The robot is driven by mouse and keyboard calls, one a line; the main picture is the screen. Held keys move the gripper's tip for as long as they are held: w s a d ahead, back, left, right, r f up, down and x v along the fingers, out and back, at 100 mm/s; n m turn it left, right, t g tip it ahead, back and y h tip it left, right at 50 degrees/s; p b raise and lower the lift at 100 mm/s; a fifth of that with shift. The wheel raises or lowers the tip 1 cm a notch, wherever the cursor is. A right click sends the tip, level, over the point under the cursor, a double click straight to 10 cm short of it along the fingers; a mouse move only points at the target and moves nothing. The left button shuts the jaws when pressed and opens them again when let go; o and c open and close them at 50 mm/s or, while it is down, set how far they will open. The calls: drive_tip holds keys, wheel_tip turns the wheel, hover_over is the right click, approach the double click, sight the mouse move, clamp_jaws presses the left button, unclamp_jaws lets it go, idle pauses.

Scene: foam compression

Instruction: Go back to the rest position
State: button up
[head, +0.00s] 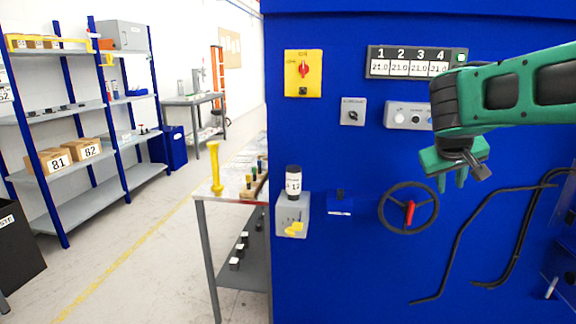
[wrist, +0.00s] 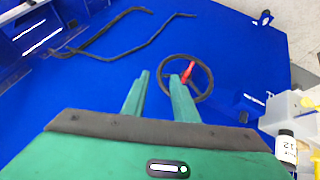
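My gripper (head: 452,180) is green and hangs from my arm at the right of the head view, in front of the blue panel (head: 330,270). In the wrist view its two fingers (wrist: 160,88) stand apart with nothing between them, so it is open and empty. Beyond the fingers is a black handwheel (head: 383,210) with a red handle. It also shows in the wrist view (wrist: 211,84). The gripper appears clear of the wheel.
A dark bottle (head: 293,182) with a white label stands on a grey box (head: 304,216). Black hoses (head: 457,243) run along the panel at the right. A workbench (head: 204,191) and blue shelves (head: 66,170) stand at the left, with open floor between them.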

drive_tip(key=s+d+f+m+g+y, duration=0.2)
drive_tip(key=s+f, duration=0.3)
drive_tip(key=s, duration=0.5)
drive_tip(key=s+d+f+m+g+y, duration=0.1)
drive_tip(key=s+d+f+m+g, duration=0.3)
drive_tip(key=s, duration=0.6)
drive_tip(key=s+a+f+y, duration=0.1)
drive_tip(key=s+a+f, duration=0.1)
drive_tip(key=s, duration=0.5)
drive_tip(key=s+a+f+y, duration=0.1)
drive_tip(key=s+a+f, duration=0.2)
drive_tip(key=s, duration=0.5)
drive_tip(key=shift+a+f+y, duration=0.25)
drive_tip(key=shift+f+y, duration=0.15)
drive_tip(key=shift+f, duration=0.2)
drive_tip(key=shift+w, duration=0.1)
drive_tip(key=shift+w+f+g, duration=0.25)
drive_tip(key=shift+w+g, duration=0.05)
drive_tip(key=shift+w, duration=0.3)
